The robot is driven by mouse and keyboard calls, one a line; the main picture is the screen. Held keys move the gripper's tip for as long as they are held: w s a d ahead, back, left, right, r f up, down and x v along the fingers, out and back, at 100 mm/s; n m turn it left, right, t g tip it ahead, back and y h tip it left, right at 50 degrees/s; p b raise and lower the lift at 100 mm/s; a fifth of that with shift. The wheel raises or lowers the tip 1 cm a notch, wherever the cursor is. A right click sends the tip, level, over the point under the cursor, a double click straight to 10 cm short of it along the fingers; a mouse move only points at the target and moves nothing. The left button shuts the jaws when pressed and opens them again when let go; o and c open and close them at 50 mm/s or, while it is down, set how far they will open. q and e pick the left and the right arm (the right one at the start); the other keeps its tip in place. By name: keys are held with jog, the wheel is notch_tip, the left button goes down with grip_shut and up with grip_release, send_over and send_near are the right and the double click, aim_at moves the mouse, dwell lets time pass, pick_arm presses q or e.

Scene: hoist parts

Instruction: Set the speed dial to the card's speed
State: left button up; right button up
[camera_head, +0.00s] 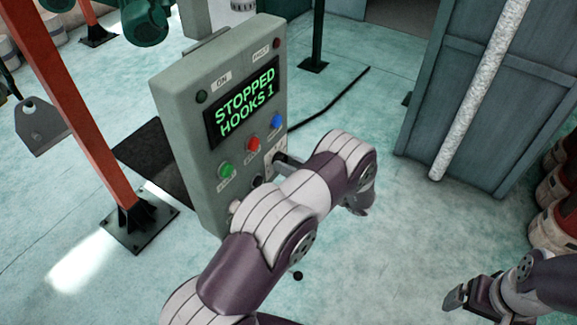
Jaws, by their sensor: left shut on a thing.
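The grey control panel (202,165) stands upright left of centre. Its dark screen (243,105) reads "STOPPED HOOKS 1" in green letters. Below the screen are a green button (226,171), a red button (252,145) and a blue button (277,121). My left gripper (279,164) is at the panel's lower right, shut on what appears to be the speed dial; my arm and fingers hide most of it, so its setting cannot be read. My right gripper (460,295) is low at the right, away from the panel; its jaw opening is unclear. I cannot make out a speed card.
An orange post (62,95) stands on a floor plate at the left, with a grey hook plate (37,125) beside it. A blue-grey cabinet (437,120) stands at the right, near red and white drums (556,205). The floor between panel and cabinet is mostly clear.

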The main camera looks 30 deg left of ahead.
pick_arm(q)
jog(key=shift+r+m, duration=0.15)
jog(key=shift+m, duration=1.75)
jog(key=o, duration=1.1)
jog(key=shift+c, duration=0.2)
jog(key=d+b, duration=0.6)
jog(key=d, duration=0.6)
jog(key=shift+s+d, duration=0.35)
jog(key=shift+s, duration=0.1)
